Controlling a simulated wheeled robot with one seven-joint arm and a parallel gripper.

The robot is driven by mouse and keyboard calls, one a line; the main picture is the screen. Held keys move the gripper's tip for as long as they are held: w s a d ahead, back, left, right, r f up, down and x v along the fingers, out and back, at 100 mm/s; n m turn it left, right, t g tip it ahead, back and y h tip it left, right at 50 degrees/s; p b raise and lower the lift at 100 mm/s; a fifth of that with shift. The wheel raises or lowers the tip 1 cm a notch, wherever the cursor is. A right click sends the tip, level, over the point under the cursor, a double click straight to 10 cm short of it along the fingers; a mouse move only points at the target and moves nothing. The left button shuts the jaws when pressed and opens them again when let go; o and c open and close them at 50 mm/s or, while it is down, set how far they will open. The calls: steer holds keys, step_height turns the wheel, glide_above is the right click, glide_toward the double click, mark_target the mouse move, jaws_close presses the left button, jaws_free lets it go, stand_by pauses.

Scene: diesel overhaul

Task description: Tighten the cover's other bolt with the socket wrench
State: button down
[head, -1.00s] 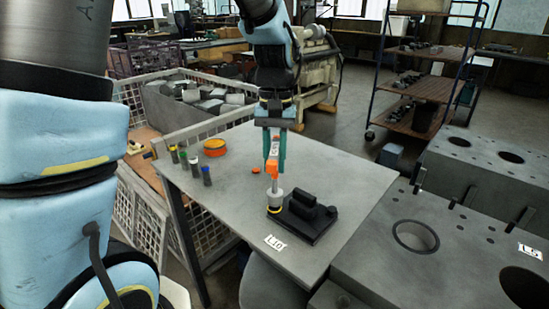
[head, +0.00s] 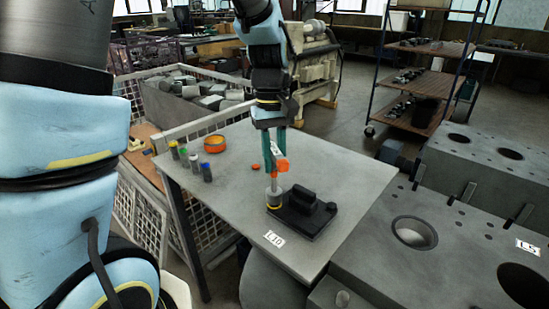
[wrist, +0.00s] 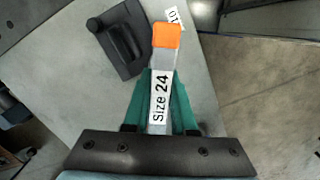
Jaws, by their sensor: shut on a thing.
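The black cover (head: 305,213) lies flat on the grey table, with a raised handle-like block and a small dark round bolt or knob (head: 331,207) at its right corner. My gripper (head: 274,160), with green fingers, is shut on the socket wrench (wrist: 168,70), which has an orange part (head: 281,166) and a "Size 24" label. The wrench's shaft runs down to a grey socket (head: 273,196) with a yellow ring at the cover's left end. The bolt under the socket is hidden. The cover also shows in the wrist view (wrist: 128,52), left of the wrench.
Several small coloured-capped cylinders (head: 184,159) and an orange round tin (head: 215,144) stand at the table's back left. A large grey engine block (head: 440,270) stands at the right. The table front carries an L10 label (head: 274,239).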

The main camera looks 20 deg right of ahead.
steer(key=shift+f, duration=0.55)
steer(key=shift+r, duration=0.15)
steer(key=m, duration=0.2)
steer(key=shift+m, duration=0.3)
steer(key=m+y, duration=0.1)
steer(key=m, duration=0.4)
steer(key=shift+w+p, duration=0.15)
steer(key=shift+p, duration=0.15)
steer(key=m, duration=0.4)
steer(key=shift+t, duration=0.4)
steer(key=m, duration=0.5)
steer(key=shift+w+m+t, duration=0.1)
steer(key=shift+m+t, duration=0.2)
steer(key=m, duration=0.3)
steer(key=m+t, duration=0.1)
steer(key=m, duration=0.4)
steer(key=shift+w, duration=0.15)
steer(key=m, duration=0.8)
steer(key=shift+h, duration=0.4)
